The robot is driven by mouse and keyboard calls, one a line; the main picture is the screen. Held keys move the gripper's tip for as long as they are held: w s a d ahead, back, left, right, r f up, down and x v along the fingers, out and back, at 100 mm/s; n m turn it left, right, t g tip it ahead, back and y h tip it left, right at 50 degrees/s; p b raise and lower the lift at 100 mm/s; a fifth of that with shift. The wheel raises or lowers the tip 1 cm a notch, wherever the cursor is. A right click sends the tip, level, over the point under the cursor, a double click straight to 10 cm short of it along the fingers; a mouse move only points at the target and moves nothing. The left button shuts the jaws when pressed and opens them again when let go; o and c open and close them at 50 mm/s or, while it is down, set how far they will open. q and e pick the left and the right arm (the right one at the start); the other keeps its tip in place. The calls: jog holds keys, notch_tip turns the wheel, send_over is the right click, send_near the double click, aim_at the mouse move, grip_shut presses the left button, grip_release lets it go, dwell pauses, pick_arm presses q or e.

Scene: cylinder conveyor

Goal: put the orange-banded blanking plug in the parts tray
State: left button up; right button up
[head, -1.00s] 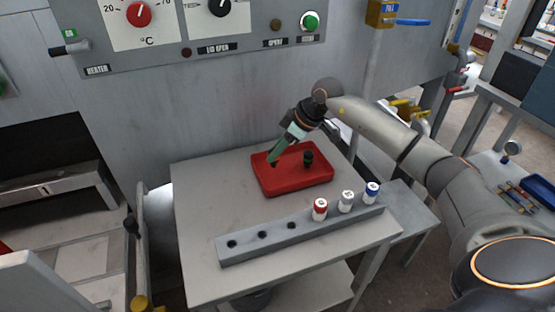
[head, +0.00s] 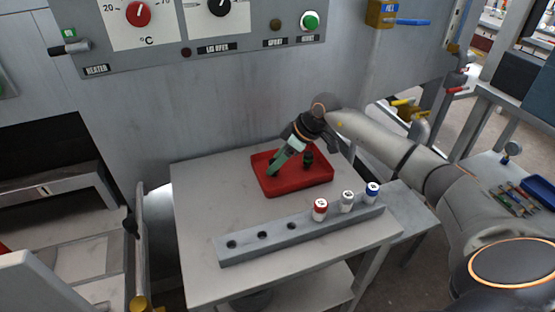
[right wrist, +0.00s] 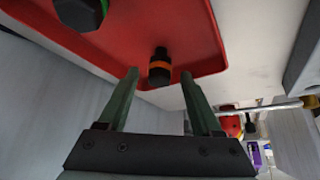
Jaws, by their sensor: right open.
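The black blanking plug with the orange band (right wrist: 160,64) stands in the red parts tray (head: 291,188), near one edge of it. In the right wrist view it shows between the tips of two green fingers, with gaps on both sides. My right gripper (head: 273,171) is open and empty, low over the left part of the tray. In the head view it hides the orange-banded plug. My left gripper is not in view.
A second dark plug with a green band (right wrist: 80,12) stands in the tray. A grey rack (head: 260,251) in front holds red-, white- and blue-capped cylinders at its right; three holes are empty. The control panel wall rises behind.

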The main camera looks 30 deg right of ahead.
jog(key=shift+r, duration=0.25)
jog(key=v, duration=1.2)
jog(key=shift+p, duration=0.4)
jog(key=shift+f, duration=0.1)
